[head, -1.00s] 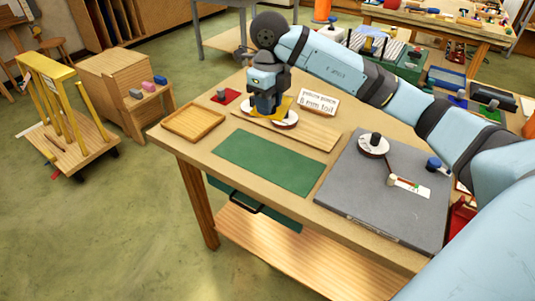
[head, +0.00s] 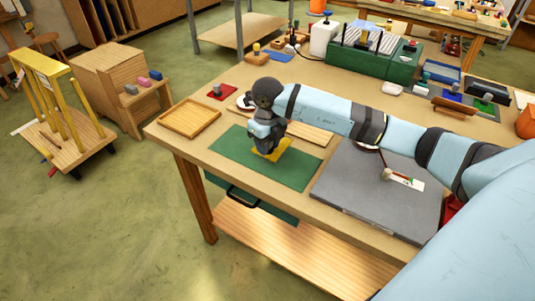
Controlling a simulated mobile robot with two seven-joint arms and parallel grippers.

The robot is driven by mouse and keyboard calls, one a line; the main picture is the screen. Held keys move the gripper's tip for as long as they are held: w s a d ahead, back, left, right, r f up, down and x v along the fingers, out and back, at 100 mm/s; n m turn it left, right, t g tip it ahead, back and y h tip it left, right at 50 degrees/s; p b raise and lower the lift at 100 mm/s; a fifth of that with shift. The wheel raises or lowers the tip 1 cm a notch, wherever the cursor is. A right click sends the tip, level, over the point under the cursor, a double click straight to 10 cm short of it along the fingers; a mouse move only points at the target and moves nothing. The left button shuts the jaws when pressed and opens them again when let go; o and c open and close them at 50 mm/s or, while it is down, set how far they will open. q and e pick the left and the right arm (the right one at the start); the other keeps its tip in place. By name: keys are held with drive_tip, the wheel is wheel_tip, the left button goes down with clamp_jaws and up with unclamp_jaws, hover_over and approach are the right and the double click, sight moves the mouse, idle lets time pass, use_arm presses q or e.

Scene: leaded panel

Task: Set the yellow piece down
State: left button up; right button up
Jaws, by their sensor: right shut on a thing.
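The yellow piece (head: 271,151) is under my right gripper (head: 268,142), over the green mat (head: 228,158) near its upper right part. My right gripper is shut on the yellow piece and points down. I cannot tell whether the piece touches the mat or is just above it. The gripper and wrist hide part of the piece. My left gripper is not in view.
A wooden tray (head: 190,117) stands left of the mat. A red square with a knobbed piece (head: 220,92) lies behind it. A grey board (head: 355,185) lies to the right. The rest of the mat is clear.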

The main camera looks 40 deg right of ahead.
sight(267, 163)
wheel_tip(267, 163, down, 4)
drive_tip(key=shift+f, duration=0.1)
drive_tip(key=shift+f, duration=0.15)
drive_tip(key=o, duration=0.9)
